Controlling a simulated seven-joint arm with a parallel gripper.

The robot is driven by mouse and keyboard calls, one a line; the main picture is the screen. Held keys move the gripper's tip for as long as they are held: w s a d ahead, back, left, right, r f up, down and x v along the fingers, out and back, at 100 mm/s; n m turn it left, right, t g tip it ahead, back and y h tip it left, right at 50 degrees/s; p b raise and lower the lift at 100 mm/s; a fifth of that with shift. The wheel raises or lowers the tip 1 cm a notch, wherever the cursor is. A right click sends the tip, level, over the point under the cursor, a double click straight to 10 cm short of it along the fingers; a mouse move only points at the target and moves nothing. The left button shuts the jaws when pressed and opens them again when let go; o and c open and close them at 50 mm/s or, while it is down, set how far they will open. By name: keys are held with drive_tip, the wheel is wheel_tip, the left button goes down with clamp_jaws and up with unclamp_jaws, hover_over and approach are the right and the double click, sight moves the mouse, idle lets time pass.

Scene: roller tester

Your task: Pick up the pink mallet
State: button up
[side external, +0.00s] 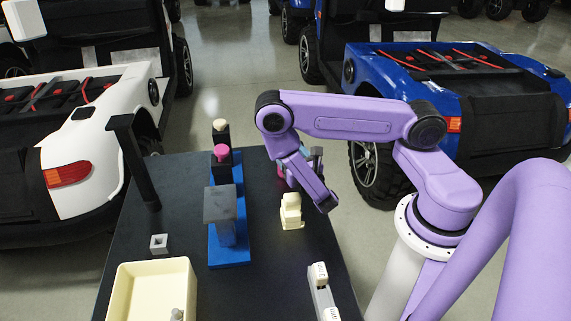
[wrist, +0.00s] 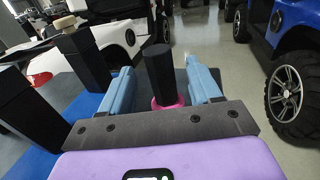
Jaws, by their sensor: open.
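The pink mallet shows in the wrist view as a black upright handle (wrist: 159,72) with a pink part (wrist: 168,103) at its lower end. My gripper (wrist: 160,68) is open, with one pale blue finger on each side of the handle. A gap shows between the handle and each finger. In the side external view, my own arm hides most of the gripper and the mallet. Only a bit of pink (side external: 282,172) shows beside my wrist, over the dark table.
A blue base (side external: 229,254) with dark posts and a magenta disc (side external: 222,151) stands left of my gripper. A cream block (side external: 291,211) is nearer the camera. A cream bin (side external: 122,287), a small grey square piece (side external: 159,243) and a tall black post (side external: 134,165) stand at left.

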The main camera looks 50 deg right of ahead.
drive_tip(key=shift+x, duration=2.5)
clamp_jaws()
